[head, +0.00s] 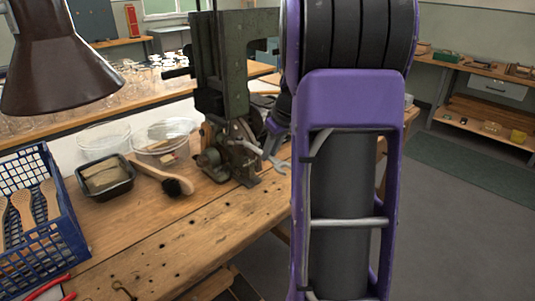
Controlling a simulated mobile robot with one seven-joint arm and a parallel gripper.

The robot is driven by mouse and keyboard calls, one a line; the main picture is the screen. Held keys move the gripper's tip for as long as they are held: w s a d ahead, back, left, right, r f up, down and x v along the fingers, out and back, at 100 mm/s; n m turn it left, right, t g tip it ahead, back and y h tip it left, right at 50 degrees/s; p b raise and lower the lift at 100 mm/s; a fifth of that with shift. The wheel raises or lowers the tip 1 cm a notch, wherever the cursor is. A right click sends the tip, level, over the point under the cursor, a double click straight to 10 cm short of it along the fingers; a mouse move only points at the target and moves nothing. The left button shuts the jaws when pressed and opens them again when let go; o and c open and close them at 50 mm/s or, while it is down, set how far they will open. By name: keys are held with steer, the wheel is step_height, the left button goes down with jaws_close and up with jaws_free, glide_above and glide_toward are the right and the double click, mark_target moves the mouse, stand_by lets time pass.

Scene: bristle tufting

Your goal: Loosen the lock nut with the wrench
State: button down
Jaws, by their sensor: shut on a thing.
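The dark green tufting machine (222,65) stands on the wooden workbench, with its wheels and mechanism low at the front. My gripper (274,136) is at the right of this mechanism, partly hidden behind my own purple arm. It is shut on the grey metal wrench (278,163), whose open jaw end shows below the gripper, close to the machine. A light metal lever (246,147) juts from the machine just left of the wrench. I cannot make out the lock nut, nor whether the wrench touches it.
A brush with dark bristles (176,186), a black tray (105,177) and clear bowls (165,134) lie left of the machine. A blue crate (70,247) holds wooden brush bodies. A brown lamp shade (55,70) hangs at upper left. The bench front (180,245) is mostly clear.

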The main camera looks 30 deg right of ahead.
steer(key=w+d+n+y+p, duration=0.1)
steer(key=w+d+n+y, duration=0.1)
steer(key=d+n, duration=0.3)
steer(key=shift+w+d+g+p, duration=0.2)
steer(key=shift+d+g+p, duration=0.1)
steer(key=shift+d, duration=0.15)
stand_by(1.2)
steer(key=shift+s+a, duration=0.1)
steer(key=shift+s+a+m+h+b, duration=0.3)
steer(key=shift+s+a+m+b, duration=0.1)
steer(key=shift+a+m+b, duration=0.35)
steer(key=shift+r, duration=0.25)
step_height(320, 180, up, 6)
steer(key=p, duration=0.3)
steer(key=shift+f+p, duration=0.2)
steer(key=shift+p, duration=0.2)
stand_by(0.7)
